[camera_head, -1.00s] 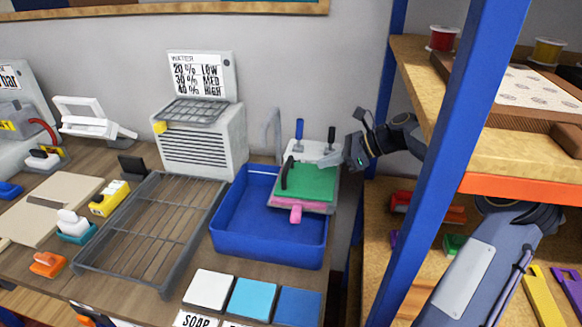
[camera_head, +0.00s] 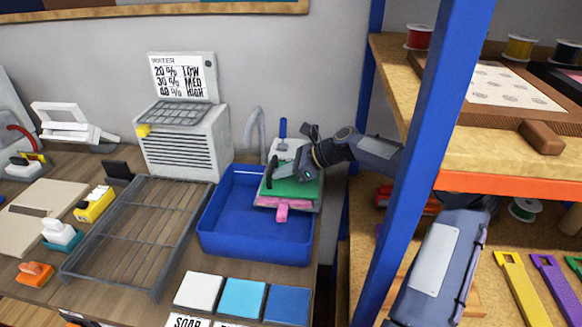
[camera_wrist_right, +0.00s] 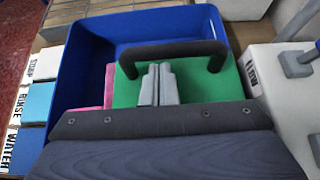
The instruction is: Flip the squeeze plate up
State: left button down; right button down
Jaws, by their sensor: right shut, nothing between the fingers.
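The squeeze plate (camera_head: 294,187) is a green plate lying down over the back right of the blue basin (camera_head: 255,246). It has a black arched handle (camera_head: 271,170), and a pink piece (camera_head: 282,212) shows under its front edge. In the right wrist view the green plate (camera_wrist_right: 200,88) lies below my right gripper (camera_wrist_right: 158,84), and the black handle (camera_wrist_right: 172,51) arches just beyond the fingertips. The fingers are shut with nothing between them. In the head view my right gripper (camera_head: 276,182) is over the plate beside the handle. Whether they touch is unclear. My left gripper is not in view.
A blue shelf post (camera_head: 405,170) stands close to my right arm. A grey wire rack (camera_head: 140,232) is left of the basin, and a white heater-like box (camera_head: 182,142) stands behind. White, light blue and blue pads (camera_head: 242,297) lie in front.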

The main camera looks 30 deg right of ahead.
dwell(0.5)
jog(key=shift+r+y, duration=0.3)
jog(key=shift+y, duration=0.1)
jog(key=shift+r+t, duration=0.1)
jog(key=shift+t, duration=0.2)
